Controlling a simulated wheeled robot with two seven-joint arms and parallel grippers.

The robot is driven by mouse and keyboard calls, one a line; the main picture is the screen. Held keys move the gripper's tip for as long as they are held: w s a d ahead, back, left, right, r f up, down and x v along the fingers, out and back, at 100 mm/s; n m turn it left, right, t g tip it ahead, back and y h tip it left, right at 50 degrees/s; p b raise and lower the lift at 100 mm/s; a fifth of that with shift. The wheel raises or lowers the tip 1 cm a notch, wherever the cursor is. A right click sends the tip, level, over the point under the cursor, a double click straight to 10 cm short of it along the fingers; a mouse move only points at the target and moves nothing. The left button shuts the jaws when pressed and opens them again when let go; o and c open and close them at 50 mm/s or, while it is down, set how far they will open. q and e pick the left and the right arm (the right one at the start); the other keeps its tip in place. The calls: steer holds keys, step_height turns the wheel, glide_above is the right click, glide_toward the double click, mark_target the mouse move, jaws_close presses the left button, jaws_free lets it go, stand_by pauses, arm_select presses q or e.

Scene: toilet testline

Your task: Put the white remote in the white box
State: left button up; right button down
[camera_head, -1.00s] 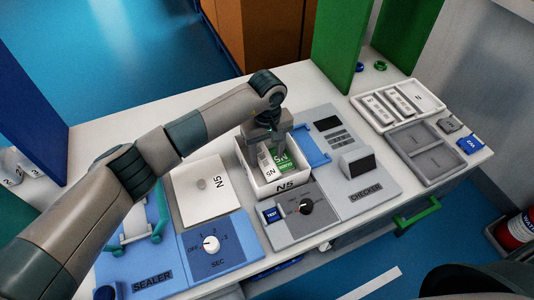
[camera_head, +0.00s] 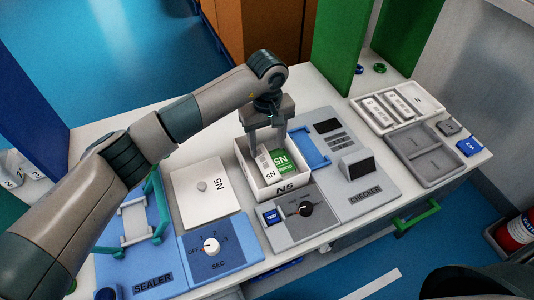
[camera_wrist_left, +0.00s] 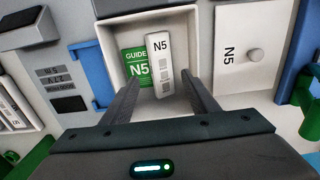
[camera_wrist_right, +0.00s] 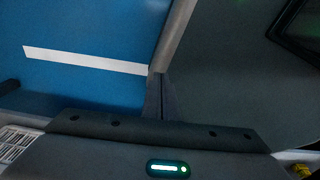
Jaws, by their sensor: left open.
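The white box (camera_head: 283,189), marked N5, stands open on the table. The white remote (camera_wrist_left: 160,64), also marked N5, lies inside it beside a green guide booklet (camera_wrist_left: 134,62); in the head view the remote (camera_head: 266,163) looks tilted, partly behind a finger. My left gripper (camera_head: 267,150) is open over the box. In the left wrist view its fingers (camera_wrist_left: 160,83) are spread to either side of the remote and booklet, with a gap to the remote. My right gripper (camera_wrist_right: 160,95) looks shut and empty, away from the box over the floor.
A white lid (camera_head: 205,195) marked N5 lies left of the box. A blue sealer (camera_head: 150,250) stands at front left, and a grey checker (camera_head: 350,180) at right. A white tray (camera_head: 421,119) holds more white remotes; an empty grey tray (camera_head: 426,154) is in front of it.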

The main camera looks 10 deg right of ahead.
arm_select(q)
step_height(320, 180, up, 7)
steer(key=b, duration=0.1)
steer(key=shift+r+b, duration=0.15)
steer(key=shift+b, duration=0.25)
arm_select(e)
steer(key=shift+t, duration=0.5)
steer(key=shift+w+a+f, duration=0.25)
steer(key=shift+w+a, duration=0.05)
steer(key=shift+w, duration=0.25)
steer(key=shift+w+a+f, duration=0.2)
steer(key=shift+w+a, duration=0.05)
steer(key=shift+w, duration=0.35)
steer(key=shift+w+a+f, duration=0.25)
steer(key=shift+w+a, duration=0.05)
steer(key=shift+w, duration=0.25)
